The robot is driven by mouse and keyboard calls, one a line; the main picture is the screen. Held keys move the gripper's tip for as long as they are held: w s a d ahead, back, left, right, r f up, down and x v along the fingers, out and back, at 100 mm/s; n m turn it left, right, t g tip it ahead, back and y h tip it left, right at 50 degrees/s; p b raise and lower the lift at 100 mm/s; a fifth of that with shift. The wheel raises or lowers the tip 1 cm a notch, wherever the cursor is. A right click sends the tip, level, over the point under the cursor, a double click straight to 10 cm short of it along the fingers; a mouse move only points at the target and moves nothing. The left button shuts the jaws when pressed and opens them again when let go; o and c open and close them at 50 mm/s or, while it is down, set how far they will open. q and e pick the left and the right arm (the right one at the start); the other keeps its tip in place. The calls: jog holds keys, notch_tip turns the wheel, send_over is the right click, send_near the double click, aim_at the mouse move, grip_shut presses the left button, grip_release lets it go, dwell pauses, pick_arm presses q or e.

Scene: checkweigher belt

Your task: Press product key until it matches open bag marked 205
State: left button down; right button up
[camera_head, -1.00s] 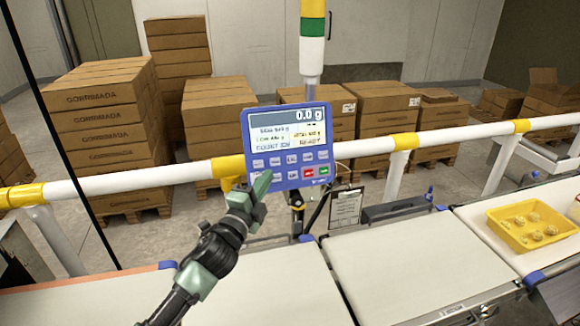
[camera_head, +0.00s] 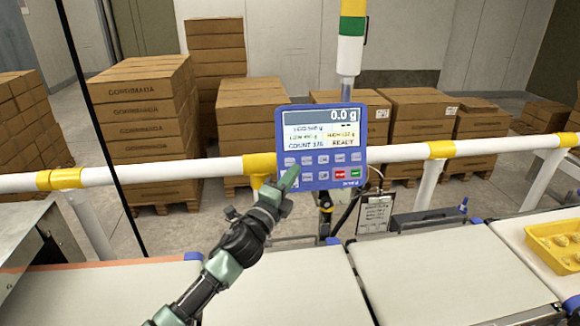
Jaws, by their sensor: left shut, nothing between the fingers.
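A blue control panel (camera_head: 320,146) stands behind the belts, with a screen (camera_head: 321,130) above two rows of keys. The screen reads 0.0 g, COUNT and READY; the smaller product lines are too blurred to read surely. Most keys are pale, one is red and one is green. My left gripper (camera_head: 287,184) is shut and empty, its fingertips at the lower left keys. It covers part of that key row; I cannot tell whether it touches a key. No open bag marked 205 shows. My right gripper is not in view.
White belts (camera_head: 280,290) run across the front. A yellow tray (camera_head: 556,244) with pale round items sits at the right. A white and yellow rail (camera_head: 200,168) crosses behind the belts, with stacked cartons (camera_head: 140,120) beyond it. A clipboard (camera_head: 375,214) hangs below the panel.

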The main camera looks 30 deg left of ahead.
aim_at(295, 159)
pick_arm(q)
jog(key=shift+w+a+f+b, duration=0.25)
jog(key=shift+w+a+b, duration=0.1)
jog(key=shift+w+a, duration=0.3)
jog(key=shift+w+a+f+b, duration=0.3)
jog(key=shift+w+a, duration=0.1)
jog(key=shift+w, duration=0.35)
jog(key=shift+w+a+f+b, duration=0.2)
jog(key=shift+w+a+b, duration=0.15)
jog(key=shift+w+a, duration=0.3)
jog(key=shift+w, duration=0.2)
dwell(0.4)
jog(key=shift+w+a+f, duration=0.1)
jog(key=shift+w, duration=0.1)
jog(key=shift+w+a+f+b, duration=0.1)
jog(key=shift+w+a+b, duration=0.2)
jog(key=shift+b, duration=0.1)
dwell(0.7)
jog(key=shift+s+d, duration=0.1)
jog(key=shift+s+d+r+p, duration=0.25)
jog(key=shift+s+d+p, duration=0.2)
jog(key=shift+s, duration=0.15)
